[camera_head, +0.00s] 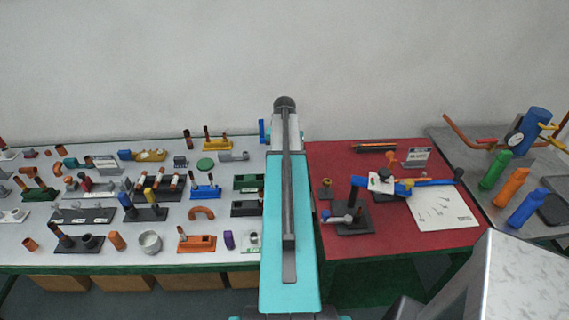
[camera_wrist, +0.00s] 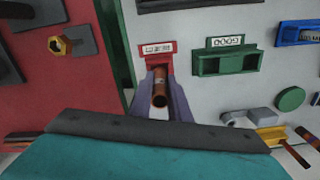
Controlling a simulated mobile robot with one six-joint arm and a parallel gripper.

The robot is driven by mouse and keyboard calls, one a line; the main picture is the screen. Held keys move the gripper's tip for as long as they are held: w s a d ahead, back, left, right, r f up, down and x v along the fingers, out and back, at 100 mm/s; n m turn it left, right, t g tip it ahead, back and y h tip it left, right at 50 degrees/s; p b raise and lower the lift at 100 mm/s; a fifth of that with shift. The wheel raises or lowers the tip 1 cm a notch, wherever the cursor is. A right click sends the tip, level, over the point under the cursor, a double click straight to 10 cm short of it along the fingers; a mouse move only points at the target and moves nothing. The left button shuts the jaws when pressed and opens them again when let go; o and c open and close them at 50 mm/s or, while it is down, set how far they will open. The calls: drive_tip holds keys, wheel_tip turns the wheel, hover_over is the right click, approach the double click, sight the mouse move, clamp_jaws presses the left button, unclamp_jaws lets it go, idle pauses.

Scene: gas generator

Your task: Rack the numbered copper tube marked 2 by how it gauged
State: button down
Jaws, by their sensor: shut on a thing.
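In the wrist view my gripper (camera_wrist: 161,98) has its two grey-purple fingers shut on a copper tube (camera_wrist: 160,90). The tube's round end faces the camera; I cannot read a number on it. A red holder with a white label (camera_wrist: 158,50) lies just beyond the fingertips, and I cannot tell whether the tube touches it. In the head view my arm hides the gripper and tube.
In the head view the white table (camera_head: 20,254) at left is crowded with holders, tubes and fittings. The red table (camera_head: 330,262) at right bears a black stand (camera_head: 352,222) and a paper sheet (camera_head: 442,208). A grey table (camera_head: 440,133) with coloured cylinders stands far right.

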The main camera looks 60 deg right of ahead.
drive_tip(key=shift+f+b, duration=0.8)
drive_tip(key=shift+f, duration=1.1)
drive_tip(key=c, duration=1.6)
unclamp_jaws()
drive_tip(key=shift+r, duration=0.15)
drive_tip(key=shift+r+b, duration=1.8)
drive_tip(key=shift+r, duration=4.95)
drive_tip(key=shift+r, duration=0.1)
